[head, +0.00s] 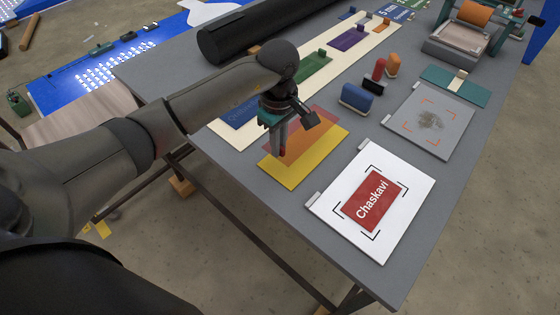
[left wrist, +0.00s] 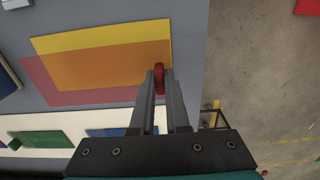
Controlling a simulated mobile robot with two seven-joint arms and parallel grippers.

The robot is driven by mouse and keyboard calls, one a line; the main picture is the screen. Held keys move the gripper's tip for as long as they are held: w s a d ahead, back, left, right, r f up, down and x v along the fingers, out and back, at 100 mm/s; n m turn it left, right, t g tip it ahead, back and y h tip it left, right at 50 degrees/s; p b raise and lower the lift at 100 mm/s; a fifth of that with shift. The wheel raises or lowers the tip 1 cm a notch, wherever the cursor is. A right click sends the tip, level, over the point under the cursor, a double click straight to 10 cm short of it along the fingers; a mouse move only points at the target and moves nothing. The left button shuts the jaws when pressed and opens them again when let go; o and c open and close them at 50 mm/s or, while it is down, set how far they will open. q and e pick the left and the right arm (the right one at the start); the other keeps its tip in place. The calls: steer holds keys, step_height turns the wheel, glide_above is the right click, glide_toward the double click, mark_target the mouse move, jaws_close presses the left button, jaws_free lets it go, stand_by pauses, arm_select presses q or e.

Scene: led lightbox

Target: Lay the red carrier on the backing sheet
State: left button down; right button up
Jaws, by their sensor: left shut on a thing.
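A see-through red sheet (head: 322,114), which looks like the red carrier, overlaps a yellow sheet (head: 291,179) and makes orange there; it also shows in the left wrist view (left wrist: 95,97). My left gripper (head: 279,152) is over the near left end of the overlap. In the left wrist view its fingers are shut on a small red tab (left wrist: 159,78) at the red sheet's end. Whether the red sheet touches the yellow one I cannot tell. A white sheet (head: 409,185) with corner marks bears a red "Chaskavi" panel (head: 372,203). My right gripper is not in view.
A cream strip (head: 345,63) holds blue, green and purple panels behind my gripper. Small blue (head: 357,97), red (head: 379,69) and orange blocks stand to the right. A grey sheet (head: 460,116) lies beyond the white one. A black roll lies at the back. The table's front edge is close.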

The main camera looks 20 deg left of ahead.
mark_target(279, 172)
arm_select(q)
step_height(279, 172, down, 3)
steer(key=shift+f, duration=2.2)
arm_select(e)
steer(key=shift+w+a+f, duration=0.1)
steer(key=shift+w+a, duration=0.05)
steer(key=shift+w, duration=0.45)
arm_select(q)
steer(key=shift+f, duration=0.1)
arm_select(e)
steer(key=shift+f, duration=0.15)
arm_select(q)
steer(key=c, duration=0.9)
jaws_free()
steer(key=shift+b, duration=0.3)
step_height(279, 172, up, 12)
steer(key=shift+r+p, duration=0.1)
steer(key=shift+p, duration=0.3)
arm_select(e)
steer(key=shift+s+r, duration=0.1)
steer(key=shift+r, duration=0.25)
